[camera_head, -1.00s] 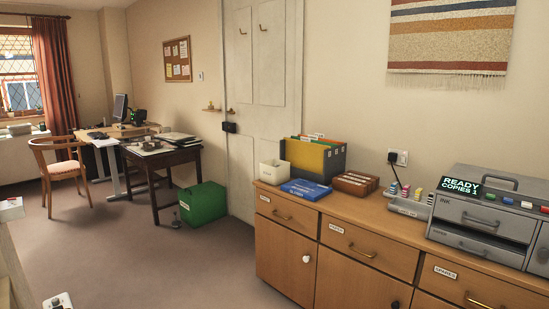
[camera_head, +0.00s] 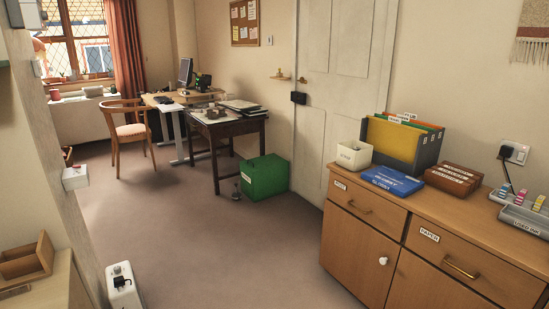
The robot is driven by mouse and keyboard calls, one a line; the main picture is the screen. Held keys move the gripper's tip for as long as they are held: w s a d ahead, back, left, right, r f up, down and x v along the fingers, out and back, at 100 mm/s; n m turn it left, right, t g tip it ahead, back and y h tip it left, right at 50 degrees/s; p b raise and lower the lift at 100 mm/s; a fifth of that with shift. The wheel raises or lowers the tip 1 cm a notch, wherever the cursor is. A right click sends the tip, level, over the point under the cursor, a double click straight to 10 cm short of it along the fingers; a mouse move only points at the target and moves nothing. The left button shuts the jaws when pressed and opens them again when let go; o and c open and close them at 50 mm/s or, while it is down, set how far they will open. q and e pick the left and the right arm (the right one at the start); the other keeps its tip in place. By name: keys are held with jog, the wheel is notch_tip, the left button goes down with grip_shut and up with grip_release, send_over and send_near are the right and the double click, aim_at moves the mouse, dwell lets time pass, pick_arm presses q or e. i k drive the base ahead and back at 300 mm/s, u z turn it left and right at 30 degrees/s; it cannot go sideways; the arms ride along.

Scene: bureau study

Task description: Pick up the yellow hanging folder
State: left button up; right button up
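The yellow hanging folder (camera_head: 393,140) stands upright at the front of a dark grey file holder (camera_head: 429,152) on the wooden cabinet at the right. Green, orange and other folders with label tabs stand behind it in the same holder. The yellow folder's broad face is turned toward me and its lower edge is partly hidden by the holder and the things before it. Neither of my grippers shows in the head view.
On the cabinet (camera_head: 475,229), a white bin (camera_head: 354,155), a blue box (camera_head: 392,181) and a brown box (camera_head: 453,179) crowd around the holder. A green crate (camera_head: 264,177) stands on the floor by the desk. The carpet (camera_head: 215,240) before the cabinet is clear.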

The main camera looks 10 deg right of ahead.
aim_at(393, 138)
jog(key=i, duration=3.25)
jog(key=z, duration=3.1)
